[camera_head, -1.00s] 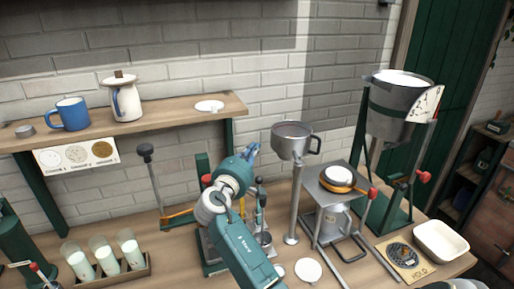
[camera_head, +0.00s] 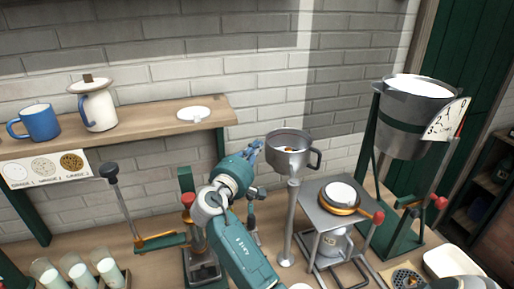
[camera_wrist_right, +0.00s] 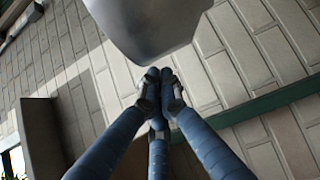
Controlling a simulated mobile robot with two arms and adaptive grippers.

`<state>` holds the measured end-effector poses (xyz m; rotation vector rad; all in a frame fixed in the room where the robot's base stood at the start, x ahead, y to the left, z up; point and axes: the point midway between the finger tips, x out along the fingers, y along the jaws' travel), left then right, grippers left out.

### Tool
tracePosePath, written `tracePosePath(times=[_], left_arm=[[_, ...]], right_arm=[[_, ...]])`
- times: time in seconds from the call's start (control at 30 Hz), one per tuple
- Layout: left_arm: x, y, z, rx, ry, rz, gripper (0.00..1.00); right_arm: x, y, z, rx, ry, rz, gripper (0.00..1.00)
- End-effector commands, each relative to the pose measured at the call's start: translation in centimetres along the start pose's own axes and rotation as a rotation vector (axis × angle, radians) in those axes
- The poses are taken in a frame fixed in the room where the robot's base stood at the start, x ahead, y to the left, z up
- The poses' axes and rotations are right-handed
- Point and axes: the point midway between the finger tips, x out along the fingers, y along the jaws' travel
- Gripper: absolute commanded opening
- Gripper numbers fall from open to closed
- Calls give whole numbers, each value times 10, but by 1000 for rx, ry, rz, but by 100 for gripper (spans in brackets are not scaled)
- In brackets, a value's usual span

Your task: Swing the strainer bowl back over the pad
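The strainer bowl (camera_head: 288,158) is a grey metal bowl with a loop handle on its right. A pale disc (camera_head: 300,287), perhaps the pad, shows at the bottom edge, mostly cut off. My left gripper is out of view.
Right of the post stands a metal stand (camera_head: 322,205) bearing an orange-rimmed white disc. A large hopper (camera_head: 405,128) in a green frame is farther right. A lever press (camera_head: 190,225) is left of my arm. A wall shelf (camera_head: 150,125) holds a blue mug and jug.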

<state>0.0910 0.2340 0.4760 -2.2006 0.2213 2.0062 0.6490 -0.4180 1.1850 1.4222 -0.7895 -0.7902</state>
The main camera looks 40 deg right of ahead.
Motion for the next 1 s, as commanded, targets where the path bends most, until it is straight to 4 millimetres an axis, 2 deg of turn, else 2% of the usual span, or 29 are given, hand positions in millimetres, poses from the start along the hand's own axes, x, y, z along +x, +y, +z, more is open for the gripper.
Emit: tracePosePath(times=[0.2, 1.0], left_arm=[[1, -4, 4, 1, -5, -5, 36], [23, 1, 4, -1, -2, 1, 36]], right_arm=[[1, 0, 0, 0, -3, 0, 0], [16, -2, 10, 2, -113, 1, 0]])
